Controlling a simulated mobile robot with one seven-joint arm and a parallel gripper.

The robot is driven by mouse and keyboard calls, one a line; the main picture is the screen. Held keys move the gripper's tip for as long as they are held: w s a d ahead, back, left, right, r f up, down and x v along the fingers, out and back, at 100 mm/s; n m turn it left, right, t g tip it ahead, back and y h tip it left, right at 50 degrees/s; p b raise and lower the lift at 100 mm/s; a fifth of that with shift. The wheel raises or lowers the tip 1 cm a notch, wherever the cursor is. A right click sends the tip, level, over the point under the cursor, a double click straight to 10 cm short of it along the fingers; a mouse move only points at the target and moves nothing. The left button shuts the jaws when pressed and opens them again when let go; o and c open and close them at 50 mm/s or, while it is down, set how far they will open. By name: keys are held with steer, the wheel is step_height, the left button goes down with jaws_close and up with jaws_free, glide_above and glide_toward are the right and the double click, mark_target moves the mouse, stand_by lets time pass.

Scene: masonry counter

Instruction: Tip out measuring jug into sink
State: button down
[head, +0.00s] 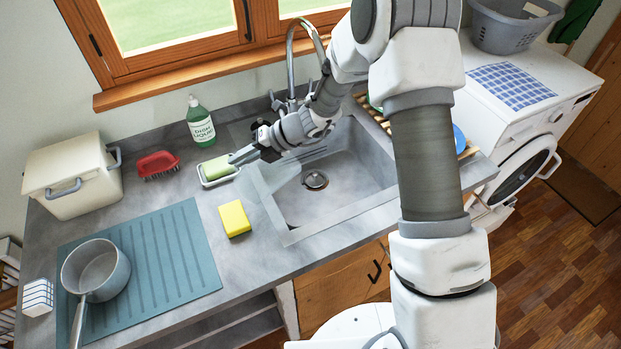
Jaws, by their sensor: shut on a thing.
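My gripper (262,154) is low over the left rim of the sink (342,172), shut on the measuring jug. The measuring jug (284,186) shows only as a pale, see-through shape below my gripper, over the sink's left side. Its outline is faint, and I cannot tell its exact tilt or whether anything is in it or pouring out. The sink is a grey basin with a round drain (315,180), which is in plain view.
A green sponge in a white dish (218,176) lies close to my gripper's left. A yellow sponge (234,218) lies at the sink's left front. The tap (291,62) and detergent bottle (200,122) stand behind. A saucepan (95,270) sits on the blue mat (180,255).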

mark_target(232, 167)
steer(key=a+h+p, duration=0.1)
steer(key=s+a+f+h, duration=0.1)
steer(key=shift+a+f+n+t+h+p, duration=0.2)
steer(key=shift+f+n+t+h+p, duration=0.1)
steer(key=shift+t+h+p, duration=0.1)
steer(key=s+a+f+n+t+h, duration=0.1)
steer(key=a+f+h, duration=0.3)
steer(key=shift+s+a+t+h+p, duration=0.25)
steer(key=shift+s+t+h+p, duration=0.1)
steer(key=shift+h+p, duration=0.1)
stand_by(0.4)
steer(key=shift+f, duration=0.15)
steer(key=shift+a+n+t+h, duration=0.25)
steer(key=shift+a+n+h, duration=0.05)
steer(key=shift+h, duration=0.55)
stand_by(1.2)
